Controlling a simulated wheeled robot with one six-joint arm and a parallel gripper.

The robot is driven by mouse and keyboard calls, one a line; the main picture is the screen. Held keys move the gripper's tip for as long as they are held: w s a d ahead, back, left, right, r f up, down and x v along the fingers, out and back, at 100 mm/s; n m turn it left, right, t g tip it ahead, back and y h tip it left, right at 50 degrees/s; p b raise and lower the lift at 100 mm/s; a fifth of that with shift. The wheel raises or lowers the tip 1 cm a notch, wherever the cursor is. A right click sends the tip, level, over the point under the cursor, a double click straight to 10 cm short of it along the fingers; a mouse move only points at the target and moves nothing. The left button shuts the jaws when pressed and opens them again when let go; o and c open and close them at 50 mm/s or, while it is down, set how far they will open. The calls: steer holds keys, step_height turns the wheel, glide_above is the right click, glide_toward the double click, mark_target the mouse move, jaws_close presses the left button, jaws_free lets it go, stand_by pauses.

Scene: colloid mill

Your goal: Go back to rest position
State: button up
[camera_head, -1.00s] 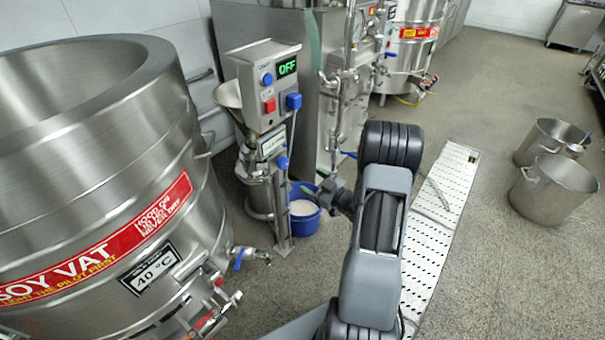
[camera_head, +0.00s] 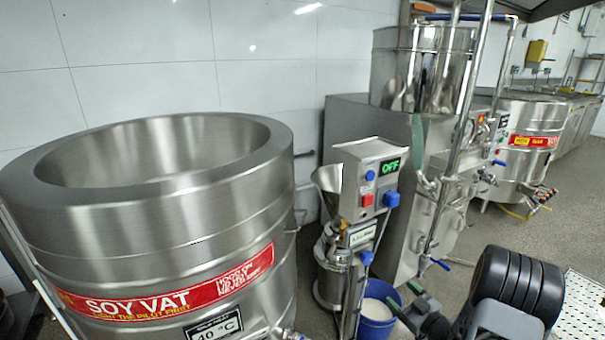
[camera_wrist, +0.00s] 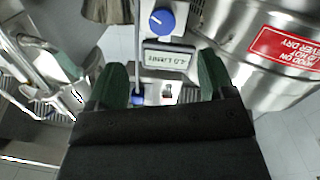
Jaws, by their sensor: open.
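My gripper (camera_wrist: 162,88) is open in the wrist view, with its two green fingertips apart and nothing between them. Beyond them is the colloid mill (camera_wrist: 165,52), with a blue knob and a small label plate. In the head view, the colloid mill (camera_head: 368,165) stands in the middle, its display reading OFF in green. My gripper (camera_head: 408,305) is low in the head view, by the blue bucket, and only partly visible at its fingers. My arm fills the lower right corner.
The large steel soy vat (camera_head: 150,230) stands at the left. A blue bucket (camera_head: 376,318) with white contents sits at the mill's foot. A steel machine with pipes (camera_head: 425,180) stands behind, and another vat (camera_head: 530,150) farther right. Some floor is clear at the right.

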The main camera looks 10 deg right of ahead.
steer(key=s+d+f+m+g+h+p, duration=0.2)
steer(key=s+d+f+m+g+h, duration=0.2)
steer(key=d+f+m+g+h, duration=0.25)
steer(key=s+a+r+g+p, duration=0.2)
steer(key=s+a+r+p, duration=0.2)
steer(key=r, duration=1.1)
steer(key=s+a+r+g+p, duration=0.2)
steer(key=s+a+r+p, duration=0.2)
steer(key=a+r+p, duration=0.7)
steer(key=s+a+r+g+p, duration=0.2)
steer(key=s+a+r+p, duration=0.3)
steer(key=r, duration=1.5)
steer(key=a+p, duration=0.3)
steer(key=a, duration=0.1)
steer(key=shift+a, duration=0.3)
steer(key=shift+m, duration=0.35)
